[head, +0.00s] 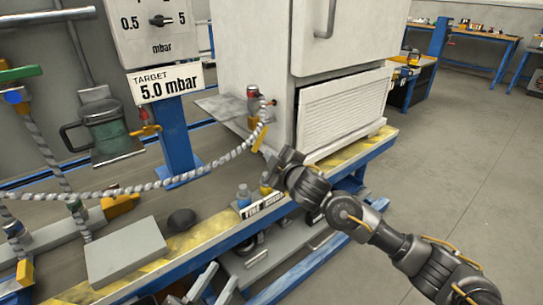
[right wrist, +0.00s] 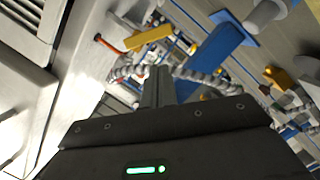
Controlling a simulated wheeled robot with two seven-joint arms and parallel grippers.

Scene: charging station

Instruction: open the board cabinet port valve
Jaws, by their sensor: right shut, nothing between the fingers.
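The white board cabinet (head: 262,45) stands on the bench. The port valve (head: 253,103) sits at its left side, with a braided hose joined to it and a yellow lever (head: 259,138) slanting below. In the right wrist view a yellow lever (right wrist: 148,39) shows beyond the fingertips, beside a red-orange part. My right gripper (head: 284,163) is in front of the cabinet's lower corner, below and right of the lever, apart from it. Its fingers (right wrist: 158,82) are shut and empty. My left gripper (head: 214,285) shows low at the bottom edge, its two dark fingers apart and empty.
The braided hose (head: 150,183) sags across the bench to the left. A gauge panel (head: 160,30) with a 5.0 mbar target sign (head: 166,83) stands behind on a blue post. A grey block (head: 126,250) and a dark knob (head: 182,219) lie near the yellow-striped bench edge. Floor at right is clear.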

